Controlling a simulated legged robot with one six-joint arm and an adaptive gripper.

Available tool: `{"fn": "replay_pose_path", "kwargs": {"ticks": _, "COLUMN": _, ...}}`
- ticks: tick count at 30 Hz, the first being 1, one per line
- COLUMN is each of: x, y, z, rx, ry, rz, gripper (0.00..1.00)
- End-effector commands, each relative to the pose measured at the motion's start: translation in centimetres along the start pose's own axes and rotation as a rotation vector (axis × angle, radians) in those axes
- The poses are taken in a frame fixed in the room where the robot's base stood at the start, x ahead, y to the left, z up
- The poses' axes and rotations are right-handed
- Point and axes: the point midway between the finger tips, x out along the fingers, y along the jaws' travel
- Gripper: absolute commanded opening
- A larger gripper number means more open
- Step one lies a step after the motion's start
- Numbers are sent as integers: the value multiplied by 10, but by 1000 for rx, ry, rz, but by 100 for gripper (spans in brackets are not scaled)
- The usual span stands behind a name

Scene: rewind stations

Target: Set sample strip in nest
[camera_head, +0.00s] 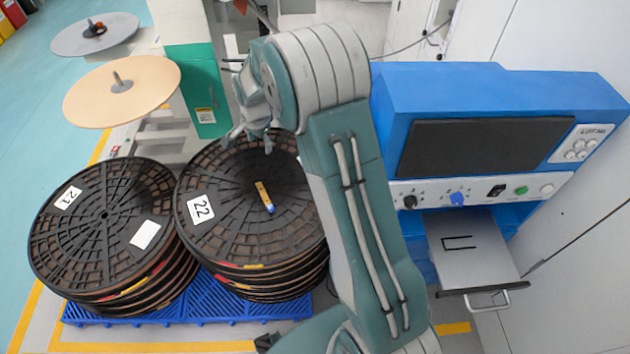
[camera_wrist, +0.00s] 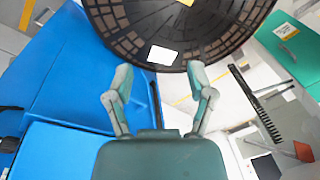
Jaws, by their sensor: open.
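The sample strip (camera_head: 264,197), a small yellow strip with a blue end, lies flat on top of the right reel stack (camera_head: 225,225), marked 22. The nest appears to be the black outline (camera_head: 458,243) on the grey pulled-out tray (camera_head: 478,258) of the blue machine; it looks empty. My gripper (camera_head: 250,143) is open and empty above the far side of the right stack, apart from the strip. In the wrist view the open fingers (camera_wrist: 159,82) point toward a black reel (camera_wrist: 222,28). A yellow patch at its top edge may be the strip, mostly cut off.
The left reel stack (camera_head: 104,225), marked 21, stands close beside the right one on a blue pallet (camera_head: 205,311). The blue machine (camera_head: 480,90) has a dark screen above the tray. A tan disc (camera_head: 122,92) and a grey disc (camera_head: 92,36) are behind the stacks.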

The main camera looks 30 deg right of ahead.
Motion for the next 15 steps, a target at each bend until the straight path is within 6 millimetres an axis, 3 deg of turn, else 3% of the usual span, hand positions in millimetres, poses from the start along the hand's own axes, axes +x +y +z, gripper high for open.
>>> {"fn": "replay_pose_path", "kwargs": {"ticks": 3, "x": -38, "y": 9, "z": 5, "rx": -76, "ry": 14, "rz": -26, "gripper": 70}}
{"fn": "replay_pose_path", "kwargs": {"ticks": 15, "x": -139, "y": 56, "z": 29, "rx": -336, "ry": 66, "rz": -88, "gripper": 70}}
